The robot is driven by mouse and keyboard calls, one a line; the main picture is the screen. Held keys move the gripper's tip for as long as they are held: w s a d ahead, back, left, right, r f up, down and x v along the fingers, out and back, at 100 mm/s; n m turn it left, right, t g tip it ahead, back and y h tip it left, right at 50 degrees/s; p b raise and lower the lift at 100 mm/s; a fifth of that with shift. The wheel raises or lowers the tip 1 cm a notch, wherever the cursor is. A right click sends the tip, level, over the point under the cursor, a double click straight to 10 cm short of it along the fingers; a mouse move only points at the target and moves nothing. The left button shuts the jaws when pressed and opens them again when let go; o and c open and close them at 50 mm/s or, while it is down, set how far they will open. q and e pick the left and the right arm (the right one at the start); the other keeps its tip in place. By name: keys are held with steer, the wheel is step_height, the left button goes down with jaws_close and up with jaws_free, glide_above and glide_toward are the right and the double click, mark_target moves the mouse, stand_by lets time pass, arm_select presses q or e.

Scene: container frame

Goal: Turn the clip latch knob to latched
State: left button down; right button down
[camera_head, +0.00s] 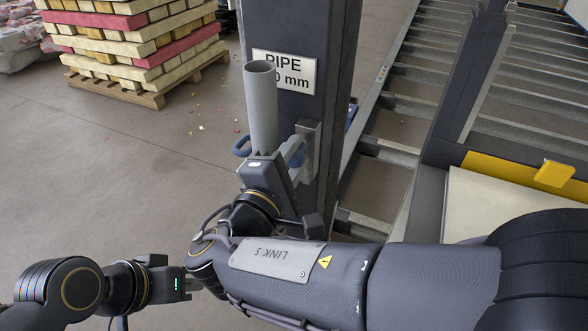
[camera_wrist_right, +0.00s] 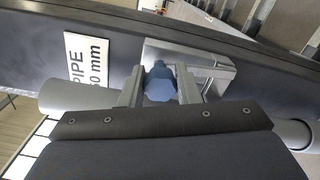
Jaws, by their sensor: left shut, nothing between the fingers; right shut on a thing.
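The blue clip latch knob (camera_wrist_right: 160,83) shows between the two fingers of my right gripper (camera_wrist_right: 162,88) in the right wrist view. The fingers are shut on it from both sides. In the head view, my right gripper (camera_head: 292,152) is at the pipe post, and its hand partly hides the knob and clip. A grey pipe (camera_head: 262,105) stands upright beside the post, with a blue clip part (camera_head: 242,146) at its left. I cannot tell the knob's exact turn angle. My left gripper (camera_head: 192,285) is shut and empty at the lower left, away from the post.
The dark post (camera_head: 300,30) carries a "PIPE" sign (camera_head: 284,70) and a metal bracket (camera_head: 309,143). A roller conveyor (camera_head: 420,80) and a yellow-edged frame (camera_head: 510,170) stand at the right. A loaded pallet (camera_head: 150,92) is far left. The left floor is mostly clear.

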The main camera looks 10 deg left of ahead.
arm_select(q)
steer(key=shift+f+b, duration=0.7)
steer(key=shift+f, duration=0.35)
arm_select(e)
steer(key=shift+f+m, duration=0.15)
steer(key=shift+m, duration=0.55)
steer(key=c, duration=1.3)
jaws_free()
steer(key=shift+c, duration=0.2)
